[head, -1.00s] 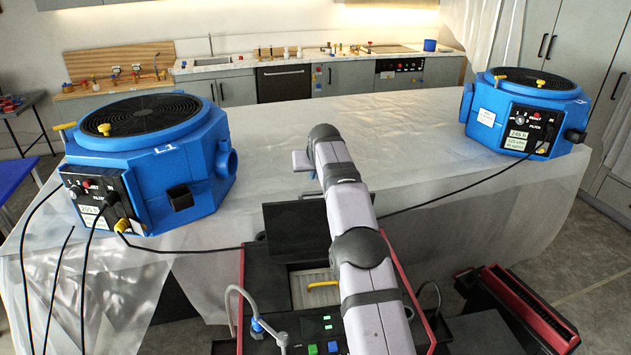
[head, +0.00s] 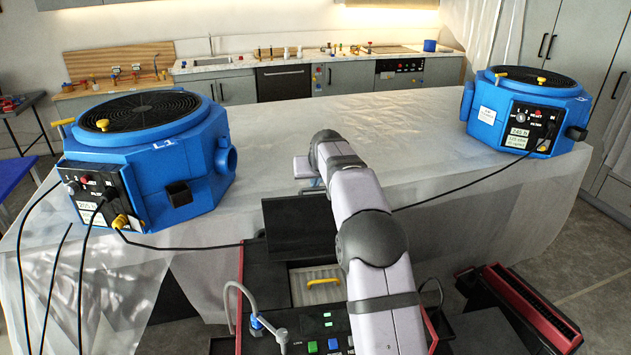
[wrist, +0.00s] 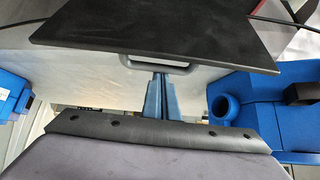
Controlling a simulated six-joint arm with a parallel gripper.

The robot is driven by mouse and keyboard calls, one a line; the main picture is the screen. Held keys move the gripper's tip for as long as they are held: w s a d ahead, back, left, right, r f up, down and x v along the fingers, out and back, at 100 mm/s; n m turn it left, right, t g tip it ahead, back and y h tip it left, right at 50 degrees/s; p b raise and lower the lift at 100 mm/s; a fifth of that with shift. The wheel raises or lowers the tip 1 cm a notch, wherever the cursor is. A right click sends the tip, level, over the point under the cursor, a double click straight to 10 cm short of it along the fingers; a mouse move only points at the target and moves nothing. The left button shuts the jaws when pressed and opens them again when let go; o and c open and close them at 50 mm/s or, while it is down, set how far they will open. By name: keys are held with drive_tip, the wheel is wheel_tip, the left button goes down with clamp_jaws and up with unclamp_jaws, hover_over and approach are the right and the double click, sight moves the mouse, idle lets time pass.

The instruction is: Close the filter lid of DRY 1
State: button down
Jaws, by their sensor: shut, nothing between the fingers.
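The filter lid (head: 290,226) is a flat black panel. In the head view it stands open behind the filter opening (head: 318,284) of the machine in front of me. In the head view my gripper (head: 314,187) shows only partly, just above the lid's top edge. I cannot read a DRY 1 label.
A yellow handle (head: 323,282) shows in the filter opening. A blue dryer (head: 150,160) stands on the left of the sheet-covered table (head: 400,120), another (head: 525,112) on the right, both with black cables. A grey hose (head: 232,305) rises at the machine's left.

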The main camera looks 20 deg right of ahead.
drive_tip(key=shift+b, duration=0.35)
drive_tip(key=s+b, duration=0.1)
drive_tip(key=b, duration=0.2)
drive_tip(key=s+f+b, duration=0.1)
drive_tip(key=b, duration=0.2)
drive_tip(key=shift+a+t, duration=0.15)
drive_tip(key=shift+t, duration=0.95)
drive_tip(key=s+b, duration=0.1)
drive_tip(key=b, duration=0.2)
drive_tip(key=s+b, duration=0.1)
drive_tip(key=b, duration=0.2)
drive_tip(key=s+f+b, duration=0.1)
drive_tip(key=s+b, duration=0.1)
drive_tip(key=b, duration=0.2)
drive_tip(key=shift+a, duration=0.3)
drive_tip(key=t+h+b, duration=0.2)
drive_tip(key=t+b, duration=0.7)
drive_tip(key=b, duration=3.4)
approach(318, 198)
drive_tip(key=s+f, duration=0.8)
drive_tip(key=f, duration=0.1)
drive_tip(key=f+b, duration=0.1)
drive_tip(key=b, duration=0.1)
drive_tip(key=s+a+f+b, duration=0.1)
drive_tip(key=b, duration=0.1)
drive_tip(key=shift+s+f+b, duration=0.25)
drive_tip(key=shift+f+b, duration=0.1)
drive_tip(key=shift+b, duration=0.05)
drive_tip(key=shift+r, duration=0.1)
